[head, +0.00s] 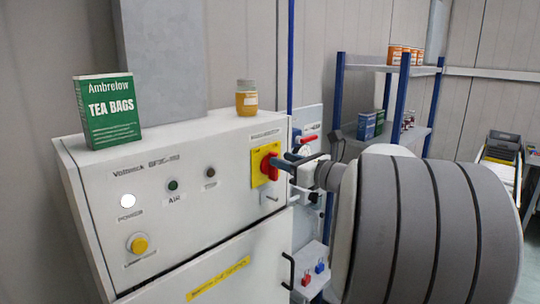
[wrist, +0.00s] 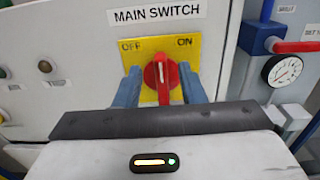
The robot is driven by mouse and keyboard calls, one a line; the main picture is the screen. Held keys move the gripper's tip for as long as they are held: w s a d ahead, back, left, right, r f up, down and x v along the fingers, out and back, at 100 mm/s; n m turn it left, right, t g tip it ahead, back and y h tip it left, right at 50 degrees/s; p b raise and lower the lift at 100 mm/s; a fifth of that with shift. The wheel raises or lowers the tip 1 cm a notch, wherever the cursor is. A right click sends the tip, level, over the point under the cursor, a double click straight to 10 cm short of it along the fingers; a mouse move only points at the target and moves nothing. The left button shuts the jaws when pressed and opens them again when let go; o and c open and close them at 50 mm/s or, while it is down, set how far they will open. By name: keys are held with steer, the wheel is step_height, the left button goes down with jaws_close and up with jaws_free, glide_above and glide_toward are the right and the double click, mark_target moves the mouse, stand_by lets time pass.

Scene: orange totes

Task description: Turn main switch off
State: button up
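The main switch is a red rotary knob (wrist: 160,72) on a yellow plate (wrist: 147,46) marked OFF at left and ON at right, under a "MAIN SWITCH" label. The knob stands close to upright, with a white mark on its face. In the head view the red knob (head: 269,167) is on the right of the cabinet front. My gripper (wrist: 160,82) is open, its two blue fingers either side of the knob with yellow plate showing in the gaps. In the head view my gripper (head: 288,164) reaches the knob from the right; whether its tips touch the plate is unclear.
The white cabinet (head: 215,228) carries a lit white lamp (head: 127,201), a yellow button (head: 138,244) and a handle (head: 289,271). A tea box (head: 108,112) and an orange jar (head: 246,98) stand on top. A gauge (wrist: 284,70) and pipes are right of the switch.

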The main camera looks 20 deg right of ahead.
steer(key=shift+x, duration=1.25)
